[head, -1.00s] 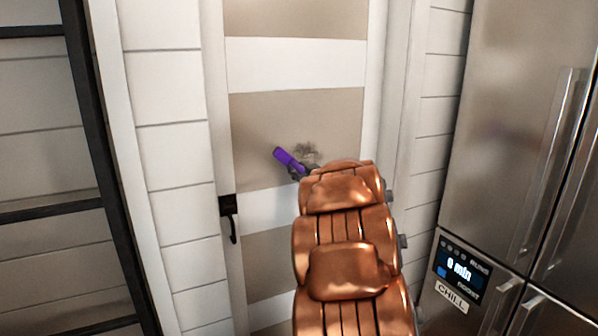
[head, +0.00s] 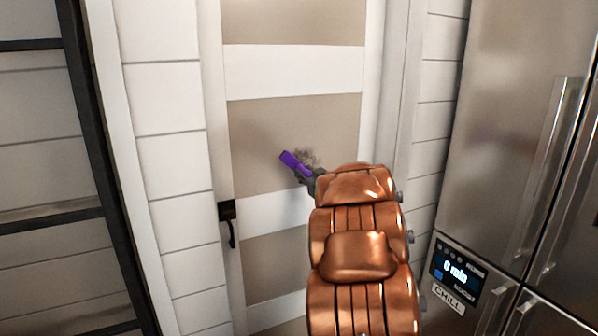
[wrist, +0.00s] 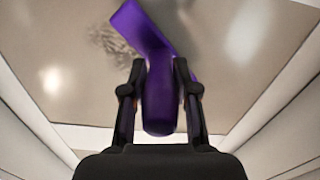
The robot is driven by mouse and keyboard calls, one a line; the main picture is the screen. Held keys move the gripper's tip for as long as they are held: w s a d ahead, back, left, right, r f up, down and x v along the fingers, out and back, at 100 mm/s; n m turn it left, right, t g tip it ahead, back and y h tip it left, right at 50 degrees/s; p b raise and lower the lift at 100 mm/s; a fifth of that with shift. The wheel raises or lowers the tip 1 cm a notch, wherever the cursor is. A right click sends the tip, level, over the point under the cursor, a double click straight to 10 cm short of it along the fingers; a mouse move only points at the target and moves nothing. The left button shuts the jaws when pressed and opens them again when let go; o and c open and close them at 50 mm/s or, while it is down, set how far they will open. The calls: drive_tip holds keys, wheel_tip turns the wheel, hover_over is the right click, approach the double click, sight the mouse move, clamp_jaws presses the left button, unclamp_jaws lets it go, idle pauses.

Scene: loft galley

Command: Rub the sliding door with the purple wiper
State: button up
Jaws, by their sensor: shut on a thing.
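The purple wiper (head: 295,162) is held at the end of my arm, in front of the sliding door (head: 290,72). In the wrist view my gripper (wrist: 165,72) is shut on the wiper's handle (wrist: 158,105), and its wide head (wrist: 140,25) points away toward the door panel. A dark smudge (head: 308,156) is on the beige middle panel, just behind and right of the wiper. The smudge also shows left of the wiper head in the wrist view (wrist: 115,48). Whether the wiper touches the door, I cannot tell. My copper arm hides part of the lower door.
A steel fridge (head: 510,130) with a lit display (head: 458,270) stands close on the right. A black door handle (head: 229,222) is at the door's left edge. A black ladder-like frame (head: 88,130) stands at the far left. White plank walls flank the door.

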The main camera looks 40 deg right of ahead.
drive_tip(key=s+d+p, duration=0.2)
drive_tip(key=d+p, duration=0.3)
drive_tip(key=d, duration=0.2)
drive_tip(key=shift+s, duration=0.15)
idle(0.7)
drive_tip(key=shift+d+r+p, duration=0.1)
drive_tip(key=shift+p, duration=0.25)
drive_tip(key=shift+s+d+p, duration=0.2)
drive_tip(key=shift+d+p, duration=0.3)
drive_tip(key=shift+d, duration=0.1)
drive_tip(key=shift+s+d+r+p, duration=0.1)
drive_tip(key=shift+s+d+p, duration=0.05)
drive_tip(key=shift+d+p, duration=0.25)
drive_tip(key=shift+s+d+r+p, duration=0.15)
drive_tip(key=shift+d+p, duration=0.1)
drive_tip(key=shift+d, duration=0.2)
drive_tip(key=shift+d+r+p, duration=0.1)
drive_tip(key=shift+r+p, duration=0.15)
drive_tip(key=shift+p, duration=0.1)
clamp_jaws()
drive_tip(key=w+a+b, duration=0.2)
drive_tip(key=a+b, duration=0.1)
drive_tip(key=a, duration=0.4)
drive_tip(key=shift+w+f+b, duration=0.15)
drive_tip(key=shift+w+b, duration=0.1)
drive_tip(key=shift+b, duration=0.05)
drive_tip(key=shift+a, duration=0.1)
